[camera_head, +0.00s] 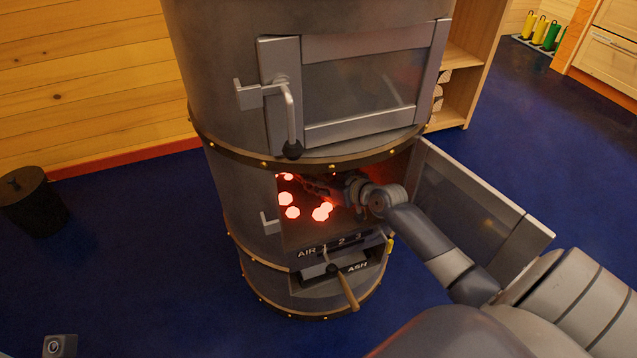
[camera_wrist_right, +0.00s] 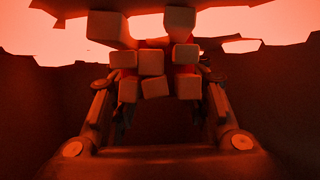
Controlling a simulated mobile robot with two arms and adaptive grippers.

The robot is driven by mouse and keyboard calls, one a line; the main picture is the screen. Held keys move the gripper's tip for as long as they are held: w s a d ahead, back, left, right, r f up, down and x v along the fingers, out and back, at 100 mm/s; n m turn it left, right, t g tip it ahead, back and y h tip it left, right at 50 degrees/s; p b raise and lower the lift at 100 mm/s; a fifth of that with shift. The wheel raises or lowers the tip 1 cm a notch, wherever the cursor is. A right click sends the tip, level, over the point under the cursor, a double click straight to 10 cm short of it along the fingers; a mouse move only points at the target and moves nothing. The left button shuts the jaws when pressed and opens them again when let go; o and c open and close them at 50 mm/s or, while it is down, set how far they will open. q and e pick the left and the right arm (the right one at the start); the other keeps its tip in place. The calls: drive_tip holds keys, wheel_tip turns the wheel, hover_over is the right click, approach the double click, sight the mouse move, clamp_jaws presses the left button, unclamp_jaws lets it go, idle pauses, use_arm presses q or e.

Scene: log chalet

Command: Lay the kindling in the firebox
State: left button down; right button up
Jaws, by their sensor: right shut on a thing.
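The firebox (camera_head: 300,232) is the lower chamber of the grey stove, with its door swung open to the right. Glowing embers (camera_head: 292,212) lie on its floor. My right gripper (camera_head: 328,186) reaches in through the opening. In the right wrist view it is shut on the kindling (camera_wrist_right: 152,62), a bundle of several square sticks seen end-on between the fingers. In the head view the kindling is dark and hard to make out. Whether it touches the firebox floor cannot be told. My left gripper is not in view.
The open glazed door (camera_head: 478,205) stands right beside my right arm. The upper door (camera_head: 360,85) is shut, with a handle (camera_head: 291,125) hanging down. Below the opening are the air lever and ash drawer (camera_head: 315,270). A dark bin (camera_head: 32,204) stands left on clear blue floor.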

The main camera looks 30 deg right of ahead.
drive_tip(key=shift+r, duration=0.1)
drive_tip(key=o, duration=1.1)
